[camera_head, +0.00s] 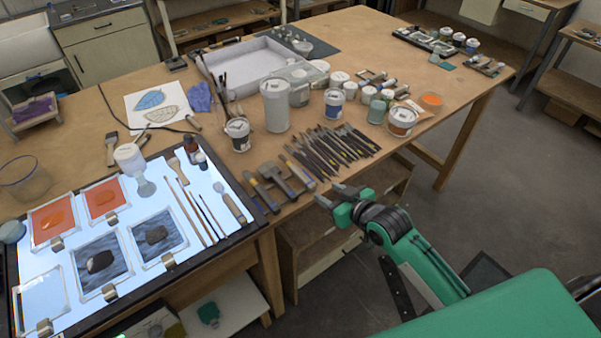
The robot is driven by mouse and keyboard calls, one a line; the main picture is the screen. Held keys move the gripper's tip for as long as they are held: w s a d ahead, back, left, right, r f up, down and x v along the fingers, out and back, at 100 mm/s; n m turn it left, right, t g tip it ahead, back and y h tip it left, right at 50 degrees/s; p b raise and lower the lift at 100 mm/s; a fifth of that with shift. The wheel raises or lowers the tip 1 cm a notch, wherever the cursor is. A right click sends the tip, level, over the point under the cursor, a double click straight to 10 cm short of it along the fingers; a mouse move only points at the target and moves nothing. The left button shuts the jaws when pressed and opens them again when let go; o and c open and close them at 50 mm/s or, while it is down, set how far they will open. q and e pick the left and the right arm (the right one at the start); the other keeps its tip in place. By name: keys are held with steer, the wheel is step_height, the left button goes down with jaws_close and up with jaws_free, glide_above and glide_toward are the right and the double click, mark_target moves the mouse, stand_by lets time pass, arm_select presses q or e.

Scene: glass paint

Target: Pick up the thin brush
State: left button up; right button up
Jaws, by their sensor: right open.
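Several long slender brushes lie side by side on the lit white panel (70,315); a thin dark-handled one (213,216) lies right of a longer reddish-brown one (186,208). Which is meant by the thin brush, I cannot tell for certain. A wide flat brush (234,204) lies to their right and a wide-bristled one (174,166) above them. My right gripper (331,195) is open and empty at the table's front edge, well right of the panel and apart from the brushes. My left gripper is out of view.
Jars (276,106) and a white tray (245,64) stand farther back. Framed orange and dark glass pieces cover the panel's left.

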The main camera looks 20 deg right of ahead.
steer(key=p, duration=0.2)
glide_toward(302, 175)
steer(key=x, duration=0.4)
steer(key=shift+s+a+f, duration=0.15)
steer(key=shift+s+f, duration=0.05)
steer(key=shift+f, duration=0.05)
steer(key=p+x, duration=0.1)
steer(key=x, duration=0.1)
steer(key=p+x, duration=0.1)
steer(key=x, duration=0.1)
steer(key=shift+w+r, duration=0.25)
steer(key=shift+r, duration=0.15)
steer(key=shift+w+f, duration=0.35)
steer(key=shift+w, duration=0.15)
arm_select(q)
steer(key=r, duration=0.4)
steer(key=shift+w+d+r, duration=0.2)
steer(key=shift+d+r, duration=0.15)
arm_select(e)
jaws_close()
